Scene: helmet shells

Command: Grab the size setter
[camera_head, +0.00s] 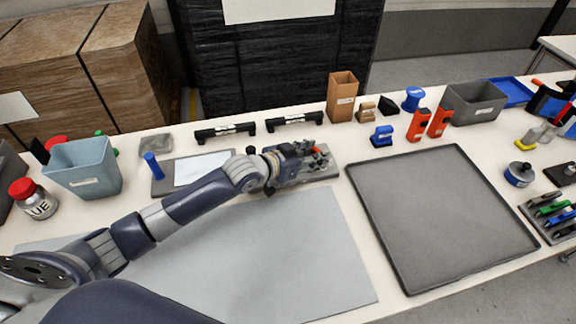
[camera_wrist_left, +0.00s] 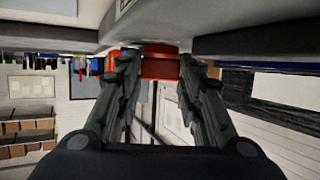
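My left arm reaches in from the left in the head view. Its gripper (camera_head: 318,157) is over the grey base strip near the back of the table. In the left wrist view, a red block (camera_wrist_left: 160,64) lies between the ends of the two spread fingers of my left gripper (camera_wrist_left: 159,62). I cannot tell whether the fingers touch it. I cannot tell from its look alone whether this red block is the size setter. My right gripper is not in view.
A grey mat (camera_head: 270,260) lies in front of my arm, and a dark tray (camera_head: 440,215) lies to the right. Black handles (camera_head: 294,121), a brown box (camera_head: 342,96), red holders (camera_head: 417,125) and a grey bin (camera_head: 475,102) stand behind. A blue-grey bin (camera_head: 85,168) is at left.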

